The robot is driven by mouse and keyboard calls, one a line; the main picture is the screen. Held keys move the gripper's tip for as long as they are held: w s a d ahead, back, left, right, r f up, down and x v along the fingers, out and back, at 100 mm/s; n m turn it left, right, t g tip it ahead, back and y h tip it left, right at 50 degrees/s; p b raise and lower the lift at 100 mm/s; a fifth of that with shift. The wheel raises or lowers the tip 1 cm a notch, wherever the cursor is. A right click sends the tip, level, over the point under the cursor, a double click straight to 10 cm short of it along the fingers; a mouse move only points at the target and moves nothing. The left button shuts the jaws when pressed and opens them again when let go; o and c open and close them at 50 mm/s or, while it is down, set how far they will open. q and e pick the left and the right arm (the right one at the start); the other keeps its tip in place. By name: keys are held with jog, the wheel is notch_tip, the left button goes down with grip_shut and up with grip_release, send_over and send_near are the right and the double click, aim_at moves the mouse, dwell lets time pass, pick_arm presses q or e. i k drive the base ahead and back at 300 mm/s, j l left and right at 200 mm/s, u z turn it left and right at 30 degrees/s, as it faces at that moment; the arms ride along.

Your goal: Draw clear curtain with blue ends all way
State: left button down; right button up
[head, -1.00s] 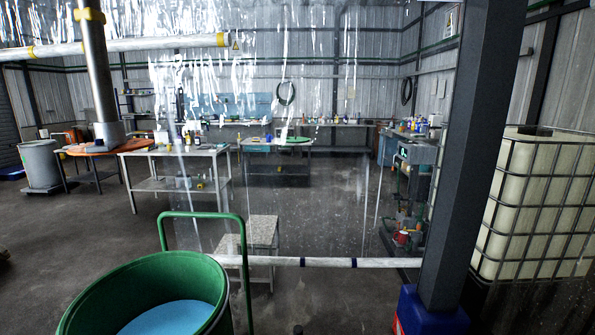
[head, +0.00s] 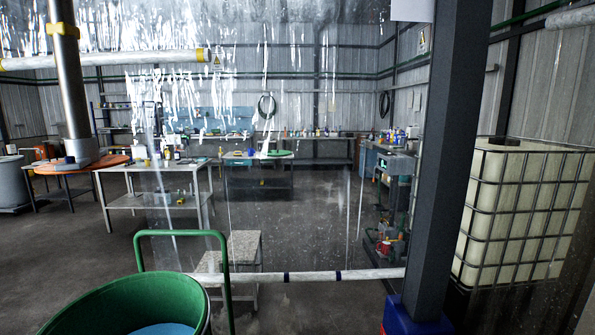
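A clear, see-through curtain (head: 290,215) hangs in front of me in the head view, with white streaks of glare near its top. Its outline is hard to follow; faint vertical edges show near the middle. A white horizontal bar (head: 312,276) crosses low in the view, with two dark blue bands on it, and reaches toward the dark post at right. I cannot tell whether the bar is joined to the curtain. Neither of my grippers is in view.
A green drum (head: 170,290) and a green tubular rail (head: 180,233) stand at front left. A dark post (head: 455,150) with a blue foot stands at right, beside a caged white tank (head: 525,210). A grey stool (head: 243,250) stands behind the bar. A yellow-ended white pipe (head: 120,58) crosses upper left.

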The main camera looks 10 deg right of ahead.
aim_at(394, 273)
jog(key=i+l+u, duration=0.15)
jog(key=l, duration=0.25)
jog(key=i+l+u, duration=0.15)
jog(key=l, duration=0.3)
jog(key=i+l+u, duration=0.15)
jog(key=l, duration=0.3)
jog(key=i+l+u, duration=0.15)
jog(key=l, duration=0.3)
jog(key=i+l+u, duration=0.15)
jog(key=l, duration=0.35)
jog(key=i+l+u, duration=0.15)
jog(key=l, duration=0.3)
jog(key=k, duration=0.05)
